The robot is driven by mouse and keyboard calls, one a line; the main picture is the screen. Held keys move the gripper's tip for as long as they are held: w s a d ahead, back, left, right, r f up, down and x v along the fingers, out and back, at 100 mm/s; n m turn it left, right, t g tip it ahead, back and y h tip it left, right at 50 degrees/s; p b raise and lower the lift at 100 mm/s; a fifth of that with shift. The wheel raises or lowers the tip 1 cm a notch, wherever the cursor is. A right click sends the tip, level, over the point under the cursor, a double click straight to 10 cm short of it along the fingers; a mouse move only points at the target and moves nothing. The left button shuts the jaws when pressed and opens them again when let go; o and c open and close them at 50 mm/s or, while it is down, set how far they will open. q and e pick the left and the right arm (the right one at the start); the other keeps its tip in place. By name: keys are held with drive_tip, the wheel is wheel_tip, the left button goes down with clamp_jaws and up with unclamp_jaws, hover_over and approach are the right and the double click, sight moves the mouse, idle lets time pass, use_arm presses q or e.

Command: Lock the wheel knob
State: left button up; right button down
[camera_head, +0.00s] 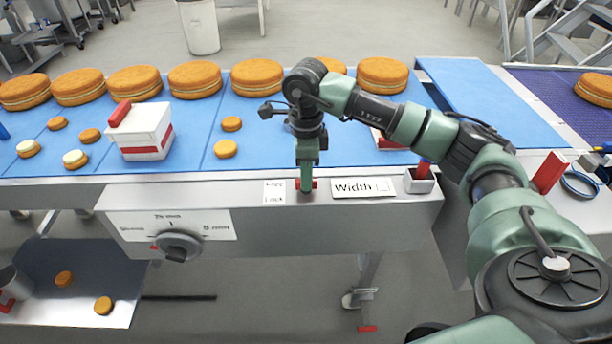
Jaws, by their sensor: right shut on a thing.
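My right gripper (306,180) points down at the top of the machine's front panel (330,222). It is shut on a small red knob (314,184), of which only the ends show on either side of the fingers. A small label (274,193) with two lines, the lower reading "Lock", is just left of the gripper. A "Width" label (362,187) is just right of it. A grey dial (177,246) with a scale around it sits on the lower left of the panel. My left gripper is not in view.
Large round cakes (195,79) line the blue belt (190,112), with smaller rounds nearer. A white and red box (141,131) stands on the belt. A small metal holder (419,181) is at the panel's right end. A tray (70,285) with fallen rounds is below left.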

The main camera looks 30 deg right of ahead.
idle(0.5)
drive_tip(key=c, duration=1.3)
unclamp_jaws()
wheel_tip(320, 180, up, 8)
drive_tip(key=shift+f+b, duration=0.1)
drive_tip(key=shift+b, duration=0.4)
